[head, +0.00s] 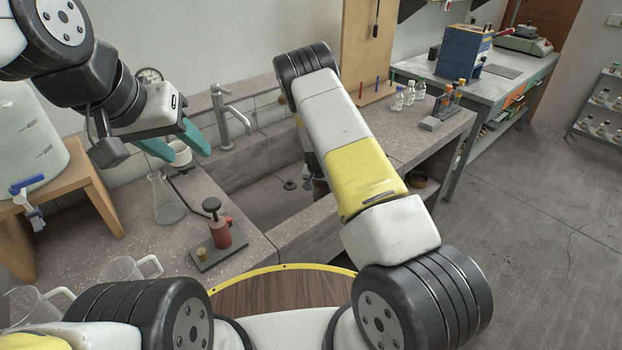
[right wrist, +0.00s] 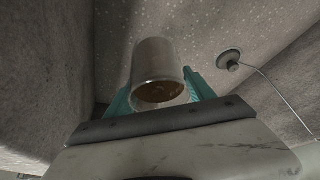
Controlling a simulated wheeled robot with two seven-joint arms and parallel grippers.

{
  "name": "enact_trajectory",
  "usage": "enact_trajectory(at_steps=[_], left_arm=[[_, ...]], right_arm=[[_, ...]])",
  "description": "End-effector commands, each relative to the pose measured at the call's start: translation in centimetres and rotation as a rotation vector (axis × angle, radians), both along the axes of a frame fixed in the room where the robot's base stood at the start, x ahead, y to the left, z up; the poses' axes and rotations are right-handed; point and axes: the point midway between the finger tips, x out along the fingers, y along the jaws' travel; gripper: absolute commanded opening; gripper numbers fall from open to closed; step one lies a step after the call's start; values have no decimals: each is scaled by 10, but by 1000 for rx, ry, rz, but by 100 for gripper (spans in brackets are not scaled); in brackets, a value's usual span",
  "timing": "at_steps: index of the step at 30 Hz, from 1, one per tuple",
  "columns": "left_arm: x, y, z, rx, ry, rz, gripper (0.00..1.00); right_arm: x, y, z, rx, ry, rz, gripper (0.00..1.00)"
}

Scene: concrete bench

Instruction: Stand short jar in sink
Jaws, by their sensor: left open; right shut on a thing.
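The short jar (right wrist: 156,62), a grey cylinder with a brownish round end facing the camera, sits between the teal fingers of my right gripper (right wrist: 160,84), which is shut on it. They are down inside the sink (head: 258,205). Whether the jar touches the sink floor, I cannot tell. In the head view my right forearm hides most of that gripper; a small brown piece (head: 320,186) shows beside it, perhaps the jar.
The drain (right wrist: 229,59) with a thin rod lies right of the jar in the wrist view. A tap (head: 230,115) stands behind the sink. A glass flask (head: 166,200) and a red-bodied pump device (head: 219,229) stand on the left counter. Bottles (head: 408,95) stand on the right counter.

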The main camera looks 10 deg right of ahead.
Motion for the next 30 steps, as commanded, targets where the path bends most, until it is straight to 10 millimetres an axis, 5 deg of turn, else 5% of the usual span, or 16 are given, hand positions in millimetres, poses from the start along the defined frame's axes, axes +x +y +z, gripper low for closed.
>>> enact_trajectory(at_steps=[12,23,24,26,30], left_arm=[[0,0,0,0,0,0,46],[0,0,0,0,0,0,46],[0,0,0,0,0,0,46],[0,0,0,0,0,0,46],[0,0,0,0,0,0,46]], right_arm=[[0,0,-45,-1,-1,1,15],[0,0,-49,-1,-1,1,15],[0,0,-49,-1,-1,1,70],[0,0,-49,-1,-1,1,82],[0,0,-49,-1,-1,1,84]])
